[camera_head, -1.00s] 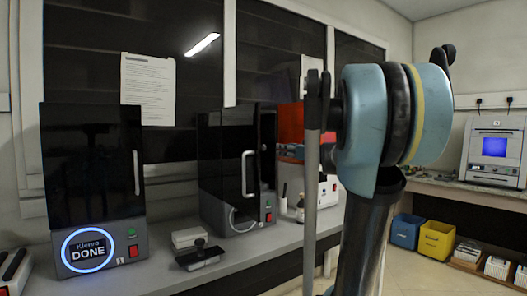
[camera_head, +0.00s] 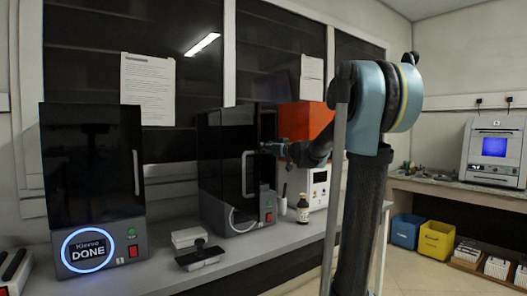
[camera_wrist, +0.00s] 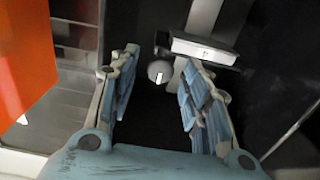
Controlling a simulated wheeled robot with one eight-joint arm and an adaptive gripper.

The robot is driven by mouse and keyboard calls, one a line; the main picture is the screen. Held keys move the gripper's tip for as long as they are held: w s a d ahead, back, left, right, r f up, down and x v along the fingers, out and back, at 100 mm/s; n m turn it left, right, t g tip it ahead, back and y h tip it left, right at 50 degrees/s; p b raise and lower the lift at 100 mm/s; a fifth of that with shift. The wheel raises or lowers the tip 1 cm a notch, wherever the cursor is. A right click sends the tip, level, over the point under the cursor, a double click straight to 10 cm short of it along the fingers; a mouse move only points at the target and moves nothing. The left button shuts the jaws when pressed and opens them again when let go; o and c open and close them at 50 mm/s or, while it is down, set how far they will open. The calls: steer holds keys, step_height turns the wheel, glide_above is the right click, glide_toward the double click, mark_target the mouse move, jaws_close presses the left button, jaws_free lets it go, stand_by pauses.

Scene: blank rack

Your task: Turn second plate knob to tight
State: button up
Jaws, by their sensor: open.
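The second machine (camera_head: 222,165), a dark-covered box with a grey base, stands mid-bench in the head view. In the wrist view, a small round grey knob (camera_wrist: 159,72) with a white mark shows between my fingertips. It sits beside a pale metal bracket and block (camera_wrist: 203,48) against a dark background. My gripper (camera_wrist: 160,85) is open, its blue-padded fingers on either side of the knob's position; contact cannot be told. In the head view my gripper (camera_head: 267,148) is small and partly hidden at the second machine's right side.
The first machine (camera_head: 95,170) shows a lit DONE ring. A black knobbed piece (camera_head: 200,258) and a white box (camera_head: 188,237) lie on the bench. A brown bottle (camera_head: 303,210) and an orange-topped white device (camera_head: 306,122) stand right of the second machine.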

steer(key=shift+x, duration=1.45)
steer(key=shift+c, duration=0.6)
jaws_close()
